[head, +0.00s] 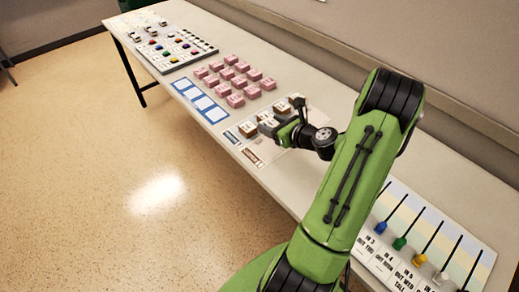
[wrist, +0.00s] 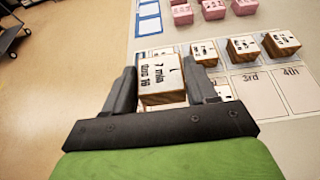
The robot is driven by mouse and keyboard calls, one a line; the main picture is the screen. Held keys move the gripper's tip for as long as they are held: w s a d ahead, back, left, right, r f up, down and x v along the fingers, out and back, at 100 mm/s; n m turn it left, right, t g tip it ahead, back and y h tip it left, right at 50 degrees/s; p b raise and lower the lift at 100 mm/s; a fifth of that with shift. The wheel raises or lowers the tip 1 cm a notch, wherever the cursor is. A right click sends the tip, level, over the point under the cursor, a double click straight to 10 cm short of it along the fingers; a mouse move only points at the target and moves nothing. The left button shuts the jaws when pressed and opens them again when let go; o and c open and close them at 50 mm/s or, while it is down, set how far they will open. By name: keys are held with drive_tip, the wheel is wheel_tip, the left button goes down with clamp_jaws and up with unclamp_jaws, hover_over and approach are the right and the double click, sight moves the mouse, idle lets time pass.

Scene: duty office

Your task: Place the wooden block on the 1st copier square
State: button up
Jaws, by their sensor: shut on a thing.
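A wooden block (wrist: 162,69) with a white printed label on its face is held between the two fingers of my gripper (wrist: 163,76). In the head view my gripper (head: 281,130) is over the near part of the copier sheet. The sheet's square marked 3rd (wrist: 260,98) and square marked 4th (wrist: 297,88) show to the right of my gripper. The 1st square cannot be made out; the block and gripper cover that side of the sheet. Whether the block touches the sheet is unclear.
Several other labelled wooden blocks (wrist: 242,48) stand in a row just behind the squares. Pink blocks (head: 236,82) and a blue-framed card (head: 200,101) lie farther along the table (head: 330,105). Coloured knobs on a striped board (head: 400,243) stand at the near right.

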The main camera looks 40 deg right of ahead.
sight(271, 153)
wheel_tip(271, 153, down, 10)
drive_tip(key=b, duration=0.3)
drive_tip(key=shift+r, duration=0.2)
drive_tip(key=shift+f+b, duration=0.15)
drive_tip(key=shift+b, duration=0.15)
drive_tip(key=o, duration=1)
drive_tip(key=shift+o, duration=0.2)
